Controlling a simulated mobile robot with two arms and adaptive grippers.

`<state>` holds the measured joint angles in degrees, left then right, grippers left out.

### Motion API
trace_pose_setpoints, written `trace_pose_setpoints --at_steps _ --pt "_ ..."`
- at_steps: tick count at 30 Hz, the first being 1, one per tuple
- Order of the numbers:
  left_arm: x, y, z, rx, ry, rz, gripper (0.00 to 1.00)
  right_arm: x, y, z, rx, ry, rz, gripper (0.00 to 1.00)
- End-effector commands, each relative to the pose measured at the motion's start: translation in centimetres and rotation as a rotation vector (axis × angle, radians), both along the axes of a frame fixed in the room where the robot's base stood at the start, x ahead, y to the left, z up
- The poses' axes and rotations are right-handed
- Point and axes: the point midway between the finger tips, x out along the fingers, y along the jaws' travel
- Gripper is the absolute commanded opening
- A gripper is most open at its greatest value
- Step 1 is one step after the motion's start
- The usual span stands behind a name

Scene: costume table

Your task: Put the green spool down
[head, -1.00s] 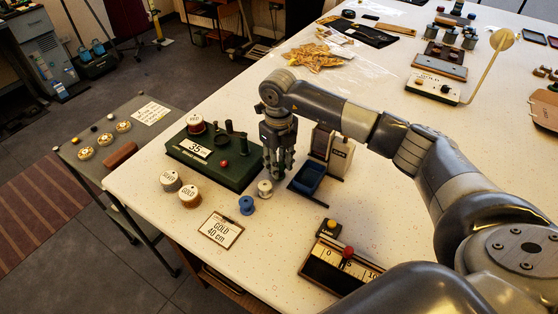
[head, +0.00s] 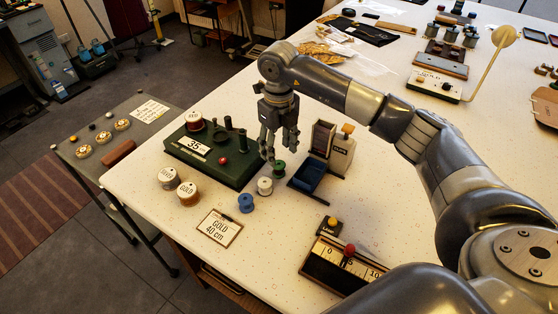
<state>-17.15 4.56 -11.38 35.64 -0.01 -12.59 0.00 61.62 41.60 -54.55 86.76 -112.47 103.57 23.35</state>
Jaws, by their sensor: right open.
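The green spool (head: 279,168) stands upright on the white table, just behind the white spool (head: 265,186) and left of the blue tray. A blue spool (head: 246,203) stands in front of the white one. My right gripper (head: 280,155) is above the green spool, fingers pointing down and apart, and is clear of it or nearly so; the exact gap is hard to tell. My left gripper is not in view.
A dark green stand (head: 214,156) with a red spool is to the left. A blue tray (head: 307,178) and dispenser (head: 338,150) are to the right. Gold and silver spools (head: 188,193), a "GOLD 40 cm" card (head: 220,228) and a ruler box (head: 343,266) are in front.

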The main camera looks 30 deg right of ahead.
Motion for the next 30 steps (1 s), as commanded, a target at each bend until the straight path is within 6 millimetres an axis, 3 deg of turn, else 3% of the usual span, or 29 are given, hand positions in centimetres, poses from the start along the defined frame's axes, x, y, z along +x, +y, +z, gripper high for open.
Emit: trace_pose_setpoints --at_steps 6,12,30 --pt "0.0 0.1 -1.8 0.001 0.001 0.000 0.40 0.1 0.1 4.4 0.001 -0.005 0.001 0.49" --pt "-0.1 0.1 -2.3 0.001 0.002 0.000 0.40 0.0 0.0 6.7 0.000 -0.001 0.000 0.49" --pt "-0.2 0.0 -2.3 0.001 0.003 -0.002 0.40 0.0 0.1 7.3 0.000 0.000 0.000 0.49"
